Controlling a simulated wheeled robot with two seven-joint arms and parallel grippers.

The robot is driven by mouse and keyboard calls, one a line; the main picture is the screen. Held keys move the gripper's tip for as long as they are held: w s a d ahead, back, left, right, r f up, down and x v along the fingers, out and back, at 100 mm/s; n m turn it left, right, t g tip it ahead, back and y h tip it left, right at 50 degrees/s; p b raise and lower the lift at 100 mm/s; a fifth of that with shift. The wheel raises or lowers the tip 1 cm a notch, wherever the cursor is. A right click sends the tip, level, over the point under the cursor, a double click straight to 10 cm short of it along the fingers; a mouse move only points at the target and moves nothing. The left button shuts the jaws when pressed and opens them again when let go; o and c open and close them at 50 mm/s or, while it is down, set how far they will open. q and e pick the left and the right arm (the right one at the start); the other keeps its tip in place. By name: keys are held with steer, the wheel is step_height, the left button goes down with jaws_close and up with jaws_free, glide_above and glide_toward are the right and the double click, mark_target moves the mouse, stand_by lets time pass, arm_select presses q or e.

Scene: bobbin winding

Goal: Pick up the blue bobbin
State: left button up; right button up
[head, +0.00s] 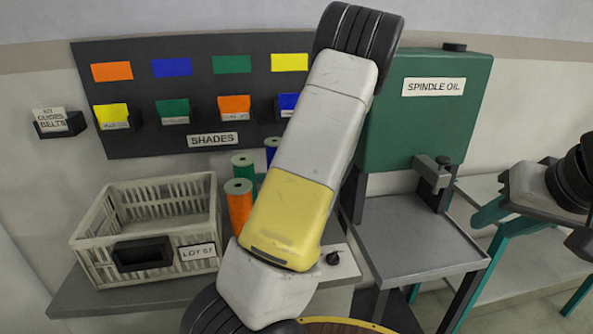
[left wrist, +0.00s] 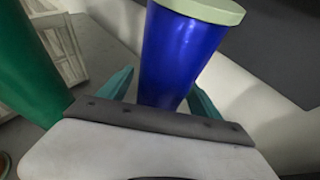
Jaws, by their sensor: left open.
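The blue bobbin (head: 271,147) stands behind the green and orange bobbins in the head view, mostly covered by my arm. In the left wrist view the blue bobbin (left wrist: 182,55) fills the middle, with a pale top flange. My left gripper (left wrist: 162,92) is open, with one teal finger on each side of the bobbin's body. Whether the fingers touch it cannot be told. In the head view my left gripper is hidden behind my arm. My right gripper is not in view.
The green bobbin (left wrist: 28,70) stands close at left in the wrist view; it also shows in the head view (head: 243,166). An orange bobbin (head: 239,208) stands in front of it. A slatted crate (head: 88,245) is at left. A shades board (head: 140,60) and green spindle-oil tank (head: 425,125) stand behind.

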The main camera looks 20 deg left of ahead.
arm_select(q)
steer(key=shift+w+a+f, duration=0.1)
steer(key=shift+a+f, duration=0.05)
steer(key=shift+a, duration=0.2)
jaws_close()
